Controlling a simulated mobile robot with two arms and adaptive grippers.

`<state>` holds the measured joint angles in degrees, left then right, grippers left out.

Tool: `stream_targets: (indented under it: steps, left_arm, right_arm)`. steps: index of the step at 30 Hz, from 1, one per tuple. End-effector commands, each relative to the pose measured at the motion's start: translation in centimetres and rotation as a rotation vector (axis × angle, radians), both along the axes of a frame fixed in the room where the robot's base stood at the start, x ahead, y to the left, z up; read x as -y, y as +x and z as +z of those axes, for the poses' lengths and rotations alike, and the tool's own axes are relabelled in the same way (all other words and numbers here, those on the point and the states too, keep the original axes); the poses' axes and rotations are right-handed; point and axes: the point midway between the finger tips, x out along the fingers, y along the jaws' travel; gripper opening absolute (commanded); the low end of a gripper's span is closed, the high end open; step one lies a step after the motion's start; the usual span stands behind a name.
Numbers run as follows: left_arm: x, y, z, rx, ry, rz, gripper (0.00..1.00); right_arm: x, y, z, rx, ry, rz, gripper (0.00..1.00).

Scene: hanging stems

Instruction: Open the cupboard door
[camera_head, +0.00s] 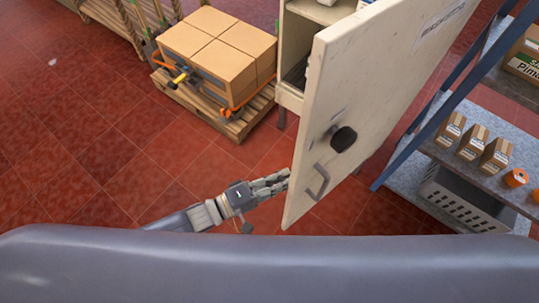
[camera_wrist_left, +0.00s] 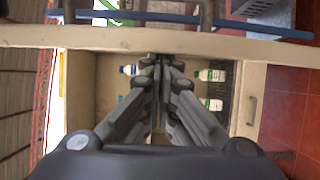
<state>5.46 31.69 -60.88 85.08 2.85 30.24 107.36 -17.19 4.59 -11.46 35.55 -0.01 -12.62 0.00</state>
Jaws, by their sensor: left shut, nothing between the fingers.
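The cream cupboard door (camera_head: 350,110) stands swung open from the cupboard (camera_head: 290,60) in the head view, with the cupboard's inside partly showing beside it. The door carries a grey bar handle (camera_head: 318,183) and a dark round knob (camera_head: 343,139). My left gripper (camera_head: 286,181) is shut and empty, its fingertips close to the door's lower left edge; I cannot tell whether they touch it. In the left wrist view, the shut fingers (camera_wrist_left: 160,65) point toward the cupboard's inside, where several small bottles (camera_wrist_left: 211,104) show. My right gripper is out of view.
A pallet (camera_head: 215,110) with cardboard boxes (camera_head: 215,45) stands left of the cupboard. A blue-framed shelf (camera_head: 440,115) with small boxes (camera_head: 471,142) and a grey basket (camera_head: 460,205) stands at the right. The red tiled floor (camera_head: 80,130) at the left is mostly clear.

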Motion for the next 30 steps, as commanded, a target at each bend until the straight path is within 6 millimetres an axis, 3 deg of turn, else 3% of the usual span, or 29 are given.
stream_targets:
  steps: [1,6,15,24,30]
  left_arm:
    - [1.3,-1.7,0.4,-0.012,-0.01,0.026,0.0]
    - [4.8,-5.6,0.2,-0.013,-0.01,0.118,0.0]
    - [11.3,-11.2,-0.2,-0.004,-0.004,0.189,0.0]
    - [16.6,-14.8,-0.2,-0.002,-0.003,0.188,0.0]
    - [18.5,-15.9,-0.1,0.0,0.0,0.187,0.0]
  right_arm:
    - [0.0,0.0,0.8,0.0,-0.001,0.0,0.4]
    - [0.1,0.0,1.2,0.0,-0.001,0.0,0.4]
    - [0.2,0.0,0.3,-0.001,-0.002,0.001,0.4]
    - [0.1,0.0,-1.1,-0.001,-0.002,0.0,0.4]
    - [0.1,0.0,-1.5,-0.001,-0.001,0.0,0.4]
